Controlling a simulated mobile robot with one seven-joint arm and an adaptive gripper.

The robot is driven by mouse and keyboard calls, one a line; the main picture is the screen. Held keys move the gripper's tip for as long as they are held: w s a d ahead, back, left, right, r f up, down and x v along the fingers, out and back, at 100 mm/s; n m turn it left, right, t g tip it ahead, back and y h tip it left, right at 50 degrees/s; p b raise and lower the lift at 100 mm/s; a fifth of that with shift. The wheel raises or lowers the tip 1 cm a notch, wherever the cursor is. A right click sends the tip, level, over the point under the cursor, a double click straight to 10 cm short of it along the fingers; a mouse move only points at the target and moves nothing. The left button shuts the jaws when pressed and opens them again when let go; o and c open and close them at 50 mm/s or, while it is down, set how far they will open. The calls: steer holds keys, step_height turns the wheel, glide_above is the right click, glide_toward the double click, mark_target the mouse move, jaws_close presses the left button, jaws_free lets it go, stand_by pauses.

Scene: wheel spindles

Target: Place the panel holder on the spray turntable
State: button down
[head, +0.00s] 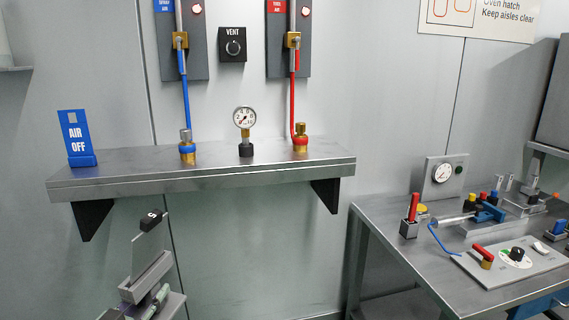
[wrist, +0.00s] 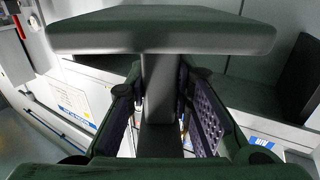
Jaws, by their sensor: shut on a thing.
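In the head view, the panel holder (head: 145,278) is at the lower left, in front of the wall and tilted. A pale flat panel (head: 150,247) stands up from it, with a black tag marked "S" (head: 151,221) at its top. In the wrist view, my gripper (wrist: 160,108) is shut on the holder's grey upright post (wrist: 158,85), with a perforated dark pad on each side. A wide dark plate (wrist: 160,32) crosses above the post, and another crosses the bottom of the picture. I cannot make out the spray turntable in either view.
A wall shelf (head: 215,174) carries an "AIR OFF" sign (head: 76,137), a gauge (head: 244,119), and blue and red hose fittings. A metal bench (head: 395,250) at the right holds clamps and a control plate (head: 512,262). Open space lies between holder and bench.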

steer(key=w+d+f+y, duration=0.1)
steer(key=w+d+f, duration=0.15)
steer(key=f, duration=0.45)
steer(key=w+d+f, duration=0.1)
steer(key=d+f, duration=0.3)
steer(key=f, duration=0.2)
steer(key=s+d+f+n+y, duration=0.1)
steer(key=d+f+n+y, duration=0.1)
steer(key=d+f, duration=2)
steer(key=shift+s+f+n+t+y, duration=0.3)
steer(key=shift+f+n+y, duration=0.1)
steer(key=shift+f+y, duration=0.35)
